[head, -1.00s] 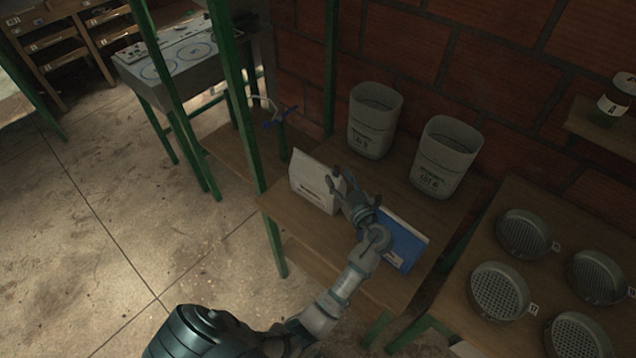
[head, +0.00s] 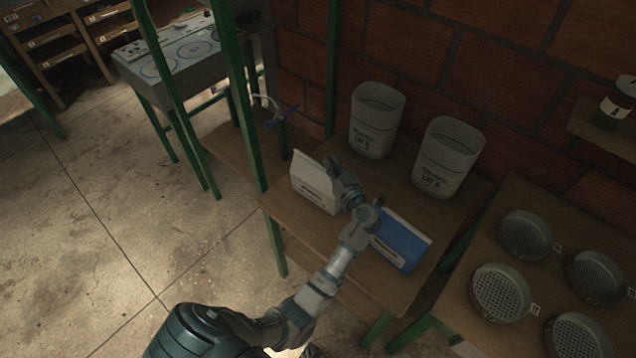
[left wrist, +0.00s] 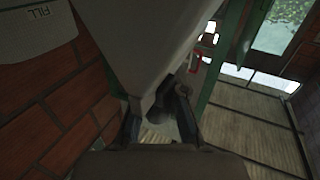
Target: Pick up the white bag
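The white bag (head: 314,183) stands upright on the wooden table, with dark print on its front. My left gripper (head: 343,180) is at the bag's right side, near its upper part, and hides that edge. In the left wrist view the pale bag (left wrist: 150,45) comes down from the top and narrows towards the fingers. The fingers of my left gripper (left wrist: 160,118) show apart at either side of the bag's lower tip. I cannot tell whether they touch it. My right gripper is not in view.
A blue package (head: 402,241) lies close to the right of my left gripper. Two pale buckets (head: 376,125) (head: 446,160) stand behind. A green post (head: 250,120) rises left of the bag. Several round sieves (head: 500,291) sit on the right table.

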